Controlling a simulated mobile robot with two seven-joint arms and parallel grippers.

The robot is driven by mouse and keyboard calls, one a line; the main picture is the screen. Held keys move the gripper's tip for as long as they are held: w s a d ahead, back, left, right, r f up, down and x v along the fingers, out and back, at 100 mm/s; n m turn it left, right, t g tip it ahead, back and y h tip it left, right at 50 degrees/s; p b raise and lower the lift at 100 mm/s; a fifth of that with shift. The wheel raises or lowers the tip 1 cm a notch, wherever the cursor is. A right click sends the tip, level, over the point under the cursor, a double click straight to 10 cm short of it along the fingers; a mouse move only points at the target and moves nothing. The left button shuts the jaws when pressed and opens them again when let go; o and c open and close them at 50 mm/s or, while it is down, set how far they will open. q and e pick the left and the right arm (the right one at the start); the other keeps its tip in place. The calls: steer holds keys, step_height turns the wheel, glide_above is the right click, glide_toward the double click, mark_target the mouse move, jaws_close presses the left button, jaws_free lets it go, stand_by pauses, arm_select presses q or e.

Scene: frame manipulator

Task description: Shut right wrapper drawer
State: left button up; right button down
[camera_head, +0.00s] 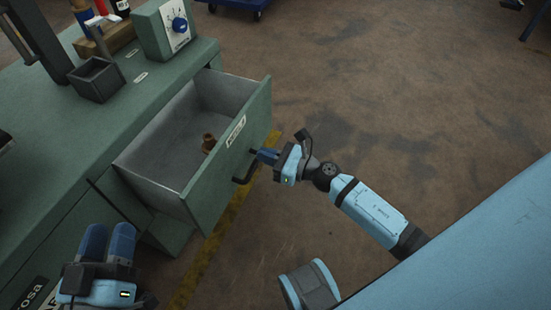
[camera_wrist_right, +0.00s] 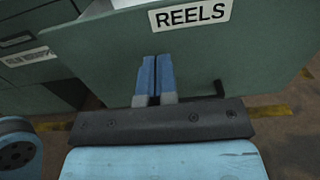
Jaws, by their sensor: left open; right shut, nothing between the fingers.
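A green drawer (camera_head: 228,165) is pulled out of the green workbench in the head view. Its front carries a white label reading REELS (camera_wrist_right: 190,15) and a black handle (camera_head: 243,174). A small brown, brass-like part (camera_head: 208,143) is inside it. My right gripper (camera_head: 260,156) is shut and empty, its blue fingers at the outside of the drawer front, beside the handle. In the right wrist view the fingertips (camera_wrist_right: 157,62) point at the front just below the label; I cannot tell if they touch. My left gripper (camera_head: 108,238) is open at the lower left, near the bench.
The green bench top (camera_head: 130,108) holds a dark open box (camera_head: 97,80) and a control box with a blue knob (camera_head: 180,24). A yellow floor line (camera_head: 212,245) runs beneath the drawer. The brown floor (camera_head: 400,90) to the right is mostly clear.

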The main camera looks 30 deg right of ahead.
mark_target(229, 143)
steer(key=x, duration=0.8)
arm_select(q)
steer(key=shift+f, duration=0.35)
arm_select(e)
steer(key=shift+w+a, duration=0.15)
steer(key=shift+w+a, duration=0.3)
steer(key=shift+w, duration=0.1)
arm_select(q)
steer(key=f+g+b, duration=0.1)
steer(key=f, duration=0.1)
steer(key=f+b, duration=0.1)
steer(key=b, duration=0.1)
steer(key=f+g+b, duration=0.1)
steer(key=f, duration=0.1)
steer(key=shift+s+d+f+m+g, duration=0.1)
steer(key=shift+d+f+m+g, duration=0.2)
steer(key=shift+m, duration=0.1)
arm_select(e)
steer(key=x, duration=2)
steer(key=shift+w+a+r, duration=0.2)
steer(key=shift+w+a, duration=0.05)
steer(key=shift+w, duration=0.05)
arm_select(q)
steer(key=shift+r, duration=0.1)
arm_select(e)
steer(key=shift+w+r, duration=0.1)
steer(key=shift+r, duration=0.1)
